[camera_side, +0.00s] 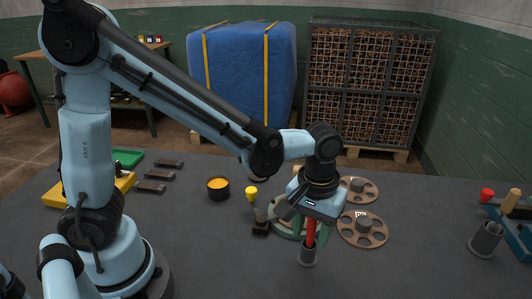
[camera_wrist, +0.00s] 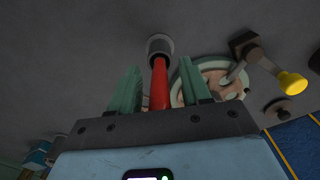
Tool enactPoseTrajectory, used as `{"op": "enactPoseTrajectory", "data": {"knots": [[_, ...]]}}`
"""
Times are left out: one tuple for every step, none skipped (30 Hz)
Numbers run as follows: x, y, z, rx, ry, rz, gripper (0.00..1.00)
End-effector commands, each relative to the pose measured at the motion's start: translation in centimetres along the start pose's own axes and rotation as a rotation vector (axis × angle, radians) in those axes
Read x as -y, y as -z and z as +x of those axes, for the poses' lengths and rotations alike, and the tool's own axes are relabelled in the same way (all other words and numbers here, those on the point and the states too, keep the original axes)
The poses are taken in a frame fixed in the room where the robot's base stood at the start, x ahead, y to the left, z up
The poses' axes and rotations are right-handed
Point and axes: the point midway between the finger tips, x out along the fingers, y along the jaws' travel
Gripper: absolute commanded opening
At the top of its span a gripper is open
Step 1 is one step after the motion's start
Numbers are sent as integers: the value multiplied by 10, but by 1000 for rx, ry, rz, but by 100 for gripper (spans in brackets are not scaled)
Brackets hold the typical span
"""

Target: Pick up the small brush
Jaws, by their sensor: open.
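A red handle (camera_side: 310,234) stands upright in a small grey cup (camera_side: 307,257) in the side view. It looks like the small brush, but its lower end is hidden in the cup, so I cannot confirm this. My gripper (camera_side: 311,226) points down over it. In the wrist view, the red handle (camera_wrist: 160,85) lies between the two green fingers of my gripper (camera_wrist: 160,78), with gaps on both sides. The jaws are open and not closed on it. The cup (camera_wrist: 159,45) shows just beyond the fingertips.
A pale green ring (camera_side: 286,229) and a yellow-knobbed lever (camera_side: 252,194) are close behind my gripper. Two round brown discs (camera_side: 362,229) lie to the right. Another grey cup (camera_side: 486,240) stands at the far right.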

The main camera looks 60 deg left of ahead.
Motion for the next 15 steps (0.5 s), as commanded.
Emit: {"op": "enactPoseTrajectory", "data": {"knots": [[0,0,1,0,0,0,47],[0,0,2,0,0,0,47],[0,0,2,0,0,0,47],[0,0,2,0,0,0,47],[0,0,2,0,0,0,47],[0,0,2,0,0,0,47],[0,0,2,0,0,0,47],[0,0,2,0,0,0,46],[0,0,2,0,0,0,40],[0,0,2,0,0,0,35],[0,0,2,0,0,0,31],[0,0,2,0,0,0,24],[0,0,2,0,0,0,20],[0,0,2,0,0,0,15],[0,0,2,0,0,0,9]]}}
